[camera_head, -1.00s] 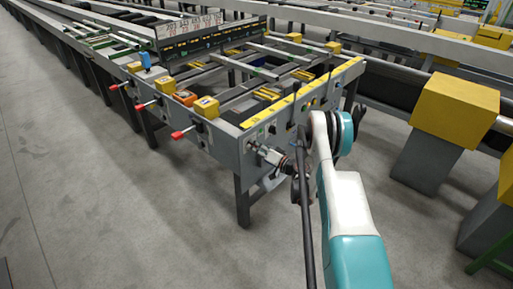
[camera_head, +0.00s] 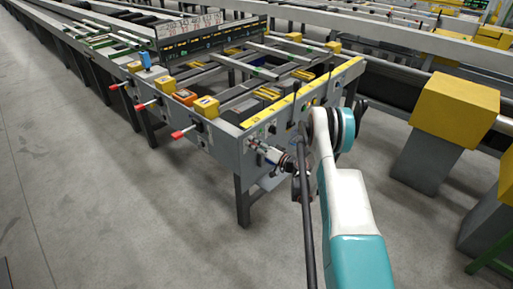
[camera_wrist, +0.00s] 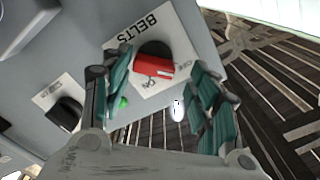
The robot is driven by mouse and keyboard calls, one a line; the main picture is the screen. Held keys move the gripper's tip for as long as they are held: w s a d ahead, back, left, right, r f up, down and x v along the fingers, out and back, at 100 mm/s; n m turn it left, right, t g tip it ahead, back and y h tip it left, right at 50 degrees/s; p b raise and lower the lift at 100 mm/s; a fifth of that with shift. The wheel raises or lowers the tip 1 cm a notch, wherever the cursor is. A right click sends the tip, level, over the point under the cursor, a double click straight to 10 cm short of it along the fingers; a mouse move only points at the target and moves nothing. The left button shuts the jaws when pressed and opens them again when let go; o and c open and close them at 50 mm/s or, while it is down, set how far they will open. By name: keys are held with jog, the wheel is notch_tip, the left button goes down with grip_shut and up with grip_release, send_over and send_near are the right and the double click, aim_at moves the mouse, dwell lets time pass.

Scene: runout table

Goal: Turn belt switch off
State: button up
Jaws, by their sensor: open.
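The belt switch (camera_wrist: 155,64) is a knob with a red handle on a black round base, set on a white plate marked BELTS, ON and OFF. The handle's white mark is at its right end; I cannot tell exactly which word it points to. My gripper (camera_wrist: 160,78) is open, with one teal-padded finger on each side of the knob in the wrist view. Contact with the knob cannot be made out. In the head view my gripper (camera_head: 264,152) is at the front panel of the table, and the knob cannot be made out there.
A second black knob (camera_wrist: 66,113) on a white plate and a green button (camera_wrist: 122,102) are close by on the grey panel. The runout table (camera_head: 222,150) has red-tipped levers (camera_head: 182,133) on its left side. A yellow-topped post (camera_head: 455,108) stands at right.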

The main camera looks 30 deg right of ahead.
notch_tip(320, 180, up, 9)
jog(key=shift+f, duration=0.15)
dwell(0.6)
